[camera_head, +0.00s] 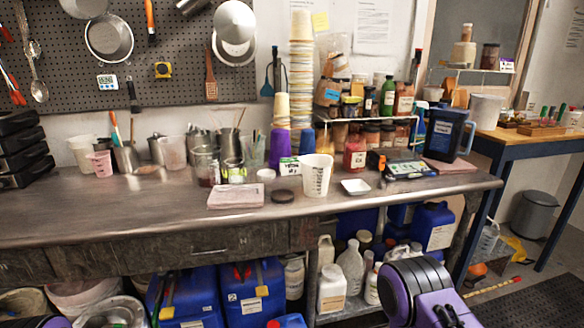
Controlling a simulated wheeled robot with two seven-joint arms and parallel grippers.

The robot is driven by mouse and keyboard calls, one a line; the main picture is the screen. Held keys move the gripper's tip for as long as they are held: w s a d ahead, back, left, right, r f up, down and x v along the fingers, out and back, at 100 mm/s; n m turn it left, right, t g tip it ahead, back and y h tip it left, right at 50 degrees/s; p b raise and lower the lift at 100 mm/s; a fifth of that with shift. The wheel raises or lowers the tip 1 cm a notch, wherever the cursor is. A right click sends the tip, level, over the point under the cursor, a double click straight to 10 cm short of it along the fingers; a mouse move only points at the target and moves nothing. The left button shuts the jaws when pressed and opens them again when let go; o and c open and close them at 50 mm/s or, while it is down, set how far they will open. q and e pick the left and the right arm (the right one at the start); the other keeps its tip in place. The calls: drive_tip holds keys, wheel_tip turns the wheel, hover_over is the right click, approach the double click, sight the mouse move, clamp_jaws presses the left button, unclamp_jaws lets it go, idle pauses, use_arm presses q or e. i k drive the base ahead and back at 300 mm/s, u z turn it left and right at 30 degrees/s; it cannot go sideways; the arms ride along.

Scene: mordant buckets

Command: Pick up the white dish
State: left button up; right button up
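A small white square dish (355,186) lies on the steel bench top (420,187), near the front edge, right of a white measuring beaker (317,175). It looks empty. My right arm shows at the lower right, purple and black. My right gripper (446,316) is at the bottom edge, below and in front of the bench, well apart from the dish; its fingers are partly cut off and their opening is unclear. Only a purple sliver of my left arm shows at the bottom left; its gripper is out of frame.
A black lid (282,196) and a pink cloth stack (236,195) lie left of the beaker. A small device (410,170) and a dark blue jug (447,135) stand to the right. Bottles and jars crowd behind. The bench front by the dish is clear.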

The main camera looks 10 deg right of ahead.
sight(355, 187)
drive_tip(key=z, duration=0.35)
drive_tip(key=k, duration=0.4)
drive_tip(key=z, duration=1.45)
drive_tip(key=i, duration=0.7)
drive_tip(key=u, duration=0.9)
drive_tip(key=i, duration=0.4)
drive_tip(key=u, duration=0.4)
